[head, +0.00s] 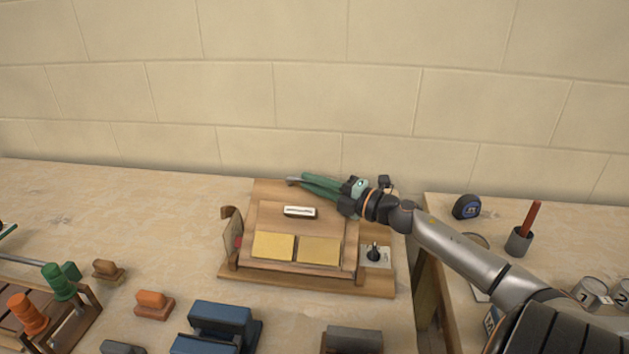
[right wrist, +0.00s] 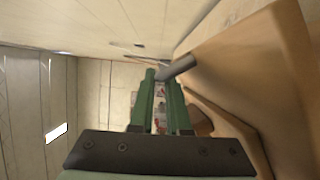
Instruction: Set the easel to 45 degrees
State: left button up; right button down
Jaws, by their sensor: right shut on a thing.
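The wooden easel (head: 340,227) stands on the left table, its panel leaning low over a wooden base (head: 310,282). Two yellow pads and a white strip (head: 300,211) are on its front. An upright wooden side piece with a reddish patch (head: 232,236) is at its left; I cannot read an angle there. My right gripper (head: 304,181) reaches over the easel's top edge, green fingers pointing left. It is shut on a short grey bar (head: 293,180), which also shows between the fingertips in the right wrist view (right wrist: 178,69). My left gripper is not in view.
A pale plate with a black knob (head: 375,253) sits at the easel's right. Blue and orange blocks (head: 222,325) lie in front. A rack with green and orange handles (head: 45,298) stands left. A gap separates the right table, which holds a tape measure (head: 467,207) and cups.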

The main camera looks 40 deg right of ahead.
jog(key=shift+s+a+r, duration=0.2)
jog(key=shift+a+r, duration=0.05)
jog(key=shift+r, duration=0.25)
jog(key=shift+s+a+r+p, duration=0.5)
jog(key=shift+s+a+p, duration=0.15)
jog(key=shift+p, duration=0.5)
jog(key=shift+a, duration=0.1)
jog(key=c, duration=0.9)
grip_release()
jog(key=shift+f, duration=0.1)
jog(key=v, duration=1.2)
jog(key=shift+s, duration=0.25)
jog(key=shift+f, duration=0.1)
